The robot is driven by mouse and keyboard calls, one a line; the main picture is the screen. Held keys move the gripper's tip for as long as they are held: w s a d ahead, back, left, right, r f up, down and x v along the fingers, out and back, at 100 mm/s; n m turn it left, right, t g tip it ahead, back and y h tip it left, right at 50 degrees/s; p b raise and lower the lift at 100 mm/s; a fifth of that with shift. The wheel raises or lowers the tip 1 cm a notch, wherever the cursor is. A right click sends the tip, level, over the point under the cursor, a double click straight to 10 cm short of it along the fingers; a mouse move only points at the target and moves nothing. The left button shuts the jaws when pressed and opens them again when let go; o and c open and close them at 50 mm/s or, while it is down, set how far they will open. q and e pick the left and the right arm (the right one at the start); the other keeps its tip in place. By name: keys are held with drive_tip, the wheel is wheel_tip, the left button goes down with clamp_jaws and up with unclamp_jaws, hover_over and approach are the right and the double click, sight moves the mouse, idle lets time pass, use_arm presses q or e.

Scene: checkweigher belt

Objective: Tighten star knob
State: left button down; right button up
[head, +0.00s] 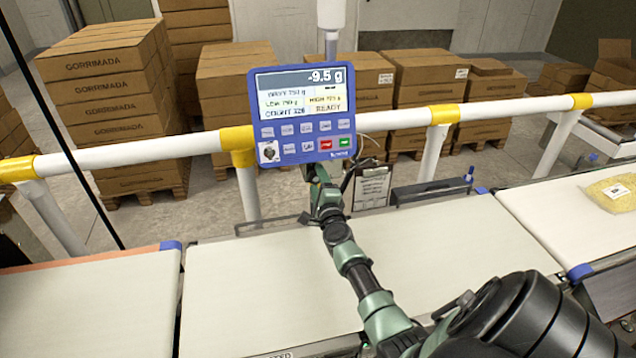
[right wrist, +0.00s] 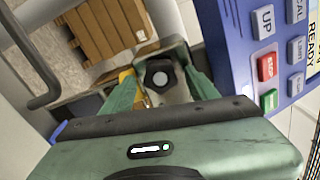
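The star knob (right wrist: 160,76) shows in the right wrist view as a dark knob with a pale hexagonal centre, below the edge of the blue control panel. My right gripper (right wrist: 160,82) has its two green fingers apart, one on each side of the knob, with narrow gaps seeming to show beside it. Firm contact is not visible. In the head view my right gripper (head: 310,172) is just under the blue control panel (head: 303,112), and the knob is hidden there. The panel reads -9.5 g and READY. My left gripper is not in view.
A white rail (head: 390,120) with yellow joints runs behind the panel. A clipboard (head: 371,187) hangs right of the gripper. Pale conveyor belts (head: 235,300) lie below my arm; a yellowish bag (head: 618,192) rests on the right one. Stacked cartons (head: 110,100) stand behind.

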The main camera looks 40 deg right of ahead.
drive_tip(key=p+v, duration=0.1)
drive_tip(key=v, duration=0.6)
drive_tip(key=shift+s+a+p, duration=0.15)
drive_tip(key=shift+s+p, duration=0.15)
drive_tip(key=shift+s, duration=0.05)
drive_tip(key=shift+f, duration=0.1)
